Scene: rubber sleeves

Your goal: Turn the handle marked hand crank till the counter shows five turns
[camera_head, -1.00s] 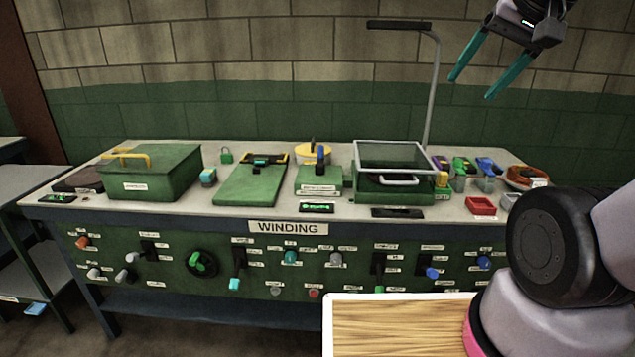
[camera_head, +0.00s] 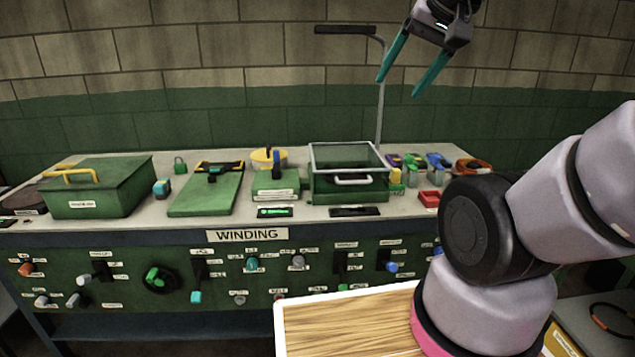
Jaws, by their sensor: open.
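No label reading hand crank can be made out; most labels are too small to read. On the bench's front panel, a round black dial with a green grip (camera_head: 155,277) sits left of the middle. On the bench top, a yellow round part with a dark blue upright piece (camera_head: 268,157) stands behind a green block. A small black display with green lit marks (camera_head: 275,211) lies at the front edge; its reading is not legible. My gripper (camera_head: 398,87) is open and empty, with teal fingers pointing down-left, high in view against the wall and apart from these parts.
The bench (camera_head: 240,222) bears a WINDING sign, with several knobs and levers below. On top are a green lidded box (camera_head: 100,187), a sloped green board (camera_head: 206,192), a framed green bin (camera_head: 345,190) and a tall bent post (camera_head: 381,100). My arm hides the panel's right end.

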